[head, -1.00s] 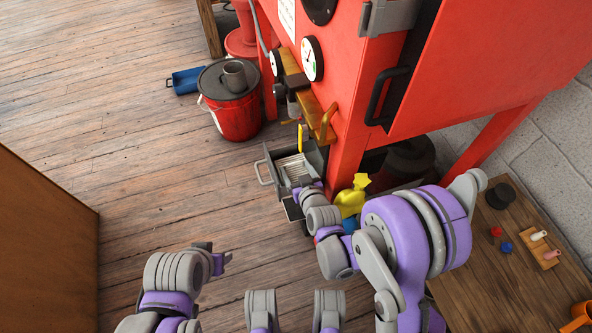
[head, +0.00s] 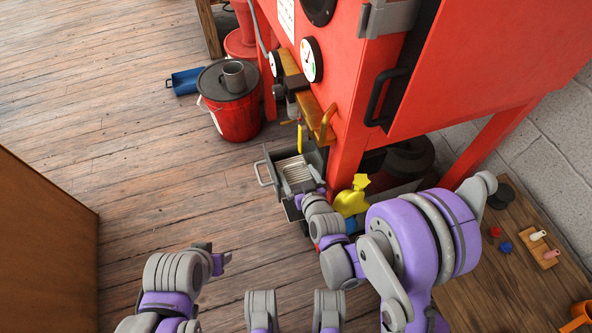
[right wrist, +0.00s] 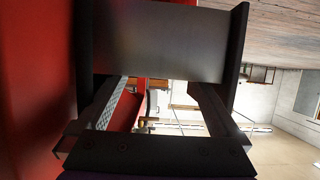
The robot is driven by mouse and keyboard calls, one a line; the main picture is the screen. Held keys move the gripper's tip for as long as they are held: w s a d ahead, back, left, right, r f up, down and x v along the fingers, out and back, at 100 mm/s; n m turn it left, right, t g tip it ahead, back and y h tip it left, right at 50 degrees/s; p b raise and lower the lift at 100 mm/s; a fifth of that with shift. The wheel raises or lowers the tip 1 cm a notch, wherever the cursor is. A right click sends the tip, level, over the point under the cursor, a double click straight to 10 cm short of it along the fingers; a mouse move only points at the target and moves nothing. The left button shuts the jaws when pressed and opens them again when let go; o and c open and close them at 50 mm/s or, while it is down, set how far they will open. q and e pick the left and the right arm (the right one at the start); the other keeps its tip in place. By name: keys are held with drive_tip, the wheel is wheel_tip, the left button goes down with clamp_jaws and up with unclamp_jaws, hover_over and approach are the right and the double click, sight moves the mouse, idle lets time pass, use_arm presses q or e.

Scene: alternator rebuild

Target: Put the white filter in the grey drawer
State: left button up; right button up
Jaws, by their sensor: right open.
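The grey drawer (head: 267,181) stands open low at the foot of the red machine, its handle toward the left. A pale, ribbed piece that looks like the white filter (head: 295,172) lies inside it. My right gripper (head: 309,191) is open at the drawer's near right side, close to the filter; its fingertips are small and partly hidden by my wrist. In the right wrist view, its dark fingers (right wrist: 155,110) frame an open gap, with a flat grey surface (right wrist: 165,42) across the top. My left gripper (head: 218,258) is over the floor, away from the drawer; its jaws are unclear.
The red machine (head: 345,120) rises just behind the drawer. A yellow bottle (head: 350,201) stands close to my right arm. A red bucket (head: 236,119) stands beyond the drawer. A wooden table (head: 490,285) is at the lower right. The floor left of the drawer is clear.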

drive_tip(key=v, duration=0.9)
drive_tip(key=shift+s+p, duration=0.3)
drive_tip(key=shift+p, duration=0.05)
drive_tip(key=shift+d, duration=0.1)
